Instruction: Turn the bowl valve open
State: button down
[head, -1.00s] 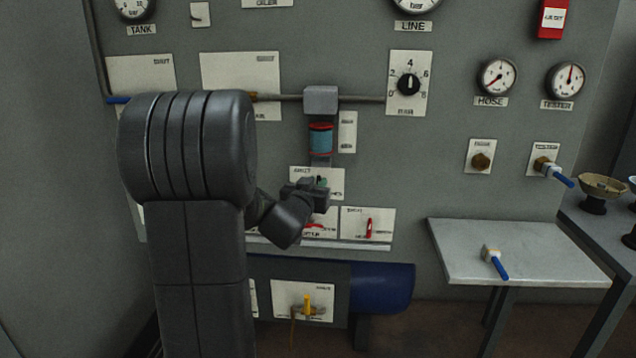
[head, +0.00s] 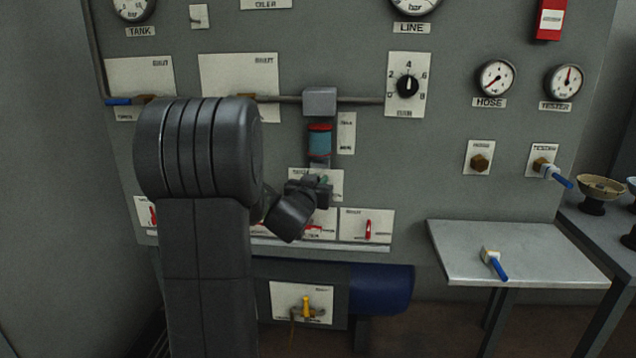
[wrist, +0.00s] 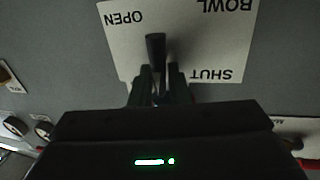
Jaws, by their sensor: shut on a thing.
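The bowl valve's white plate (wrist: 195,35) shows upside down in the wrist view, with OPEN at upper left, BOWL at upper right and SHUT at lower right. A dark part of the bowl valve (wrist: 155,48) stands out between my fingertips. My gripper (wrist: 157,78) is shut on the bowl valve handle; the fingers hide much of it. In the head view, my gripper (head: 318,188) is at the plate just below the blue bowl (head: 319,143). A bit of green (head: 324,178) shows at the fingertips. The handle's exact angle is hard to tell.
A regulator knob (head: 408,86) is to the upper right. A red lever (head: 368,229) is on a plate to the lower right, and a yellow valve (head: 307,306) is below. A steel shelf (head: 450,250) holds a loose blue-handled valve (head: 494,264).

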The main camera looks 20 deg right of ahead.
jog(key=shift+s+d+f+m+y+b, duration=0.3)
jog(key=shift+m+y+b, duration=0.35)
jog(key=shift+m+b, duration=1.3)
jog(key=shift+s+d+f+m+y+b, duration=0.1)
jog(key=shift+d+f+m+y+b, duration=0.35)
jog(key=shift+m, duration=2.75)
jog(key=shift+s+d+f+m+y+b, duration=0.15)
jog(key=shift+f+m+y+b, duration=0.45)
jog(key=shift+m+b, duration=1.45)
jog(key=shift+r+m+y+p, duration=0.3)
jog(key=shift+m+p, duration=0.15)
jog(key=shift+m, duration=0.15)
jog(key=c, duration=1.8)
grip_release()
jog(key=shift+o, duration=0.2)
jog(key=shift+s, duration=0.1)
